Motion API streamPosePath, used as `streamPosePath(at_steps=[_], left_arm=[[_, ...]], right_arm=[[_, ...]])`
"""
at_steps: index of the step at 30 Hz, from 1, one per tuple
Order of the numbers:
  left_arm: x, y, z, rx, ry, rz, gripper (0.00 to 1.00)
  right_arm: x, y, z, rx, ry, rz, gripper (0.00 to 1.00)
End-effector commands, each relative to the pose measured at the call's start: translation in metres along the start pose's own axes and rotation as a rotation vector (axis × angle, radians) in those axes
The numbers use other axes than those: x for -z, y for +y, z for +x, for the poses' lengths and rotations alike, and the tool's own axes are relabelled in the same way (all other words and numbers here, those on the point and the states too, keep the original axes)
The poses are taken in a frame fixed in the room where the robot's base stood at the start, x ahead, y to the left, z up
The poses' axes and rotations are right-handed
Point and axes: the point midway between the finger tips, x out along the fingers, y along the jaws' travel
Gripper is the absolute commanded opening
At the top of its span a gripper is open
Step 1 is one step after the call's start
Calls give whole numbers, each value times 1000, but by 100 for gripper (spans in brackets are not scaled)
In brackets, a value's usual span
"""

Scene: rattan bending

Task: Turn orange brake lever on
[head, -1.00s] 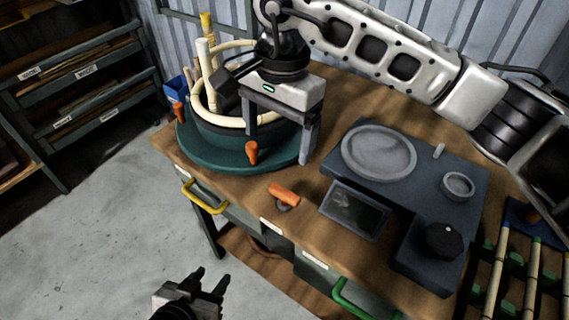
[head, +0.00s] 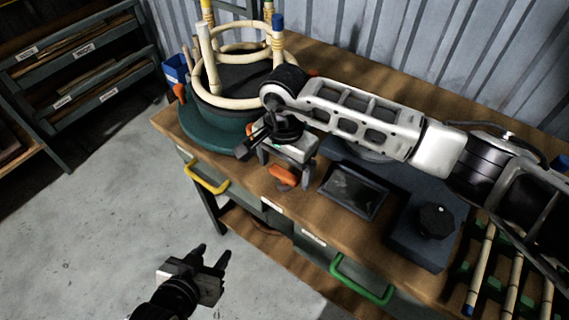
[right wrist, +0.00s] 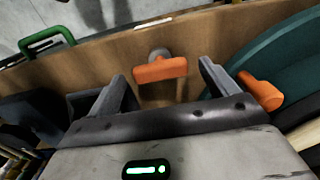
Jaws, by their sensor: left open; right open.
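The orange brake lever (head: 284,175) sits on the workbench near its front edge, right of the green turntable (head: 212,138). In the right wrist view the orange lever (right wrist: 160,70) lies between and ahead of my right gripper's open fingers, on a round grey pivot, with no finger visibly touching it. My right gripper (head: 284,174) is open over the lever in the head view. Another orange handle (right wrist: 260,91) on the turntable's edge is beside one finger in the right wrist view. My left gripper (head: 211,256) is open and empty, low over the floor in front of the bench.
A rattan frame (head: 240,103) stands on the turntable. A dark control station with a screen (head: 353,189) and black knob (head: 434,221) is right of the lever. The bench front has a yellow handle (head: 207,183) and a green handle (head: 360,284). Rattan poles (head: 512,270) lie at right.

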Motion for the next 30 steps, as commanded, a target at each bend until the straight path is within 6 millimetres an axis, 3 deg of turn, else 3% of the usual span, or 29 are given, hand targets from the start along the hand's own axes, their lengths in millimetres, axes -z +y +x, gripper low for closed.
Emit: streamPosePath(at_steps=[11,16,30], left_arm=[[0,-1,1,3,0,1,42],[-1,-1,1,3,-2,0,42],[-9,0,4,0,-5,-1,42]], right_arm=[[0,0,6,0,0,0,85],[0,0,6,0,0,0,40],[0,0,7,1,1,89,41]])
